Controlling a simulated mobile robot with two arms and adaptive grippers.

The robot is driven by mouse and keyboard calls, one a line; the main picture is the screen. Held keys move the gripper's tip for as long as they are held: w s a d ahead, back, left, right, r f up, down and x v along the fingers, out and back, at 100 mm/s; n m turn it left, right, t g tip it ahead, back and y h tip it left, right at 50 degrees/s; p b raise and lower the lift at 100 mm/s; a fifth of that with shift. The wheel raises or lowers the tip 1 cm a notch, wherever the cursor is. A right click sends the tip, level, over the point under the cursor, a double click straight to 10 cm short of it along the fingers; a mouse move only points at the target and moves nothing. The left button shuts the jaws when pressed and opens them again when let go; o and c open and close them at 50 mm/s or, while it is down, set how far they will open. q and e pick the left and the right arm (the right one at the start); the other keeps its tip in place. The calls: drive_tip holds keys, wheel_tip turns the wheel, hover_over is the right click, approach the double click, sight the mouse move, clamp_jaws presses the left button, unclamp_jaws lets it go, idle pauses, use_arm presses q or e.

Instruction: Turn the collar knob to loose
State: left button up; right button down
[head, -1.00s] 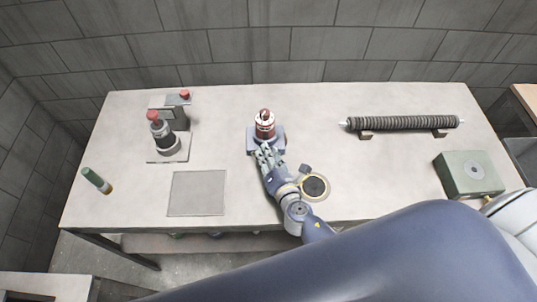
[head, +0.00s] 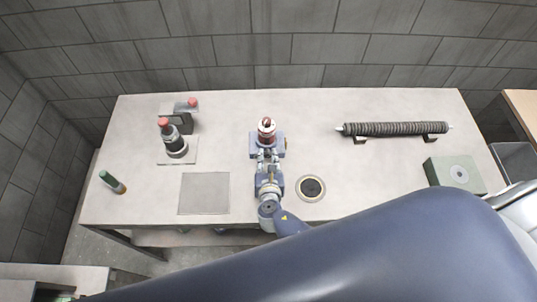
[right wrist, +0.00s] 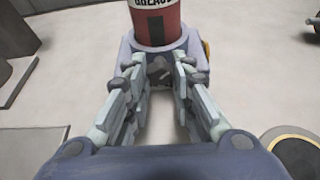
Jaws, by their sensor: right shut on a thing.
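A red canister (head: 267,127) with a white label band stands upright in a blue-grey collar stand (head: 281,147) near the middle of the table. In the right wrist view the canister (right wrist: 156,26) shows only its lower part, with part of the word "GREASE". A small grey knob (right wrist: 158,72) sticks out of the front of the stand, below the canister. My right gripper (head: 268,153) is at the front of the stand. In the right wrist view its fingers (right wrist: 159,66) stand on both sides of the knob and are shut on it. Any setting mark is too small to read. My left gripper is not in view.
A round black pad (head: 311,188) lies right of my right wrist. A grey plate (head: 204,193) lies to the left. A ribbed roller (head: 390,129) and a green box (head: 453,174) are at right.

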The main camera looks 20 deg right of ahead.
drive_tip(key=shift+a+n+h+p, duration=0.15)
drive_tip(key=shift+n+h+p, duration=0.15)
drive_tip(key=shift+n+h, duration=0.25)
drive_tip(key=shift+a+n+h, duration=0.1)
drive_tip(key=shift+n+h, duration=0.55)
drive_tip(key=shift+n, duration=0.4)
drive_tip(key=shift+a+f+n+h, duration=0.1)
drive_tip(key=shift+f+n+h, duration=0.1)
drive_tip(key=shift+n+h, duration=1.1)
drive_tip(key=shift+n+g, duration=0.3)
drive_tip(key=shift+n, duration=0.1)
drive_tip(key=c, duration=1.7)
unclamp_jaws()
drive_tip(key=shift+o, duration=0.2)
drive_tip(key=shift+w, duration=0.1)
